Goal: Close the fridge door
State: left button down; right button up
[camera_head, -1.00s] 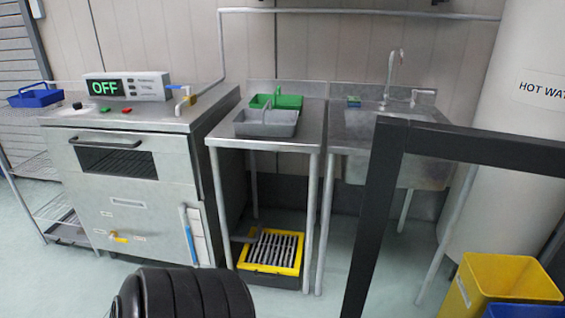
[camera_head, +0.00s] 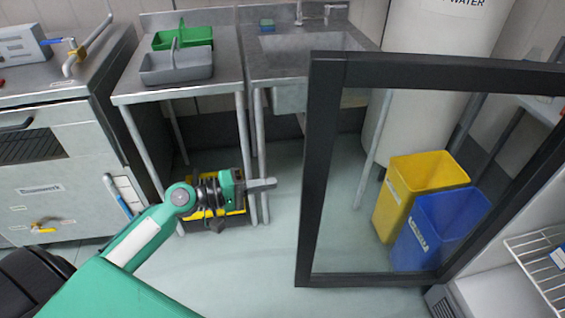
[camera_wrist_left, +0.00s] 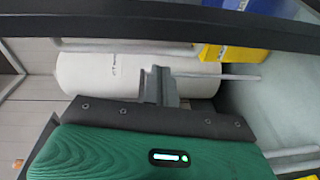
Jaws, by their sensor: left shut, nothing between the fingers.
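The fridge door (camera_head: 318,165) is a black-framed glass door that stands open at the right of the head view. Part of the fridge, with a white wire shelf (camera_head: 548,268), shows at the lower right edge. My left gripper (camera_head: 268,184) is shut and empty, a little left of the door's free vertical edge and apart from it in the picture. In the left wrist view the shut fingers (camera_wrist_left: 158,88) point toward a dark frame bar (camera_wrist_left: 180,25) across the top. My right gripper is not in view.
A yellow bin (camera_head: 415,185) and a blue bin (camera_head: 440,228) show through the door glass. A steel table (camera_head: 200,84) with green and grey caddies and a sink (camera_head: 310,45) stand behind.

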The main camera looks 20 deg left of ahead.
pick_arm(q)
jog(key=w+a+r+n, duration=0.1)
jog(key=a+r, duration=0.2)
jog(key=r, duration=0.1)
jog(key=w+d+p, duration=0.3)
jog(key=d, duration=0.5)
jog(key=shift+w+d+t+p, duration=0.2)
jog(key=shift+d+t+p, duration=0.1)
jog(key=shift+d+p, duration=0.1)
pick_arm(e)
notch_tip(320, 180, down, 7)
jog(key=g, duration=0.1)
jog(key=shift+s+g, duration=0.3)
pick_arm(q)
jog(key=shift+s, duration=0.1)
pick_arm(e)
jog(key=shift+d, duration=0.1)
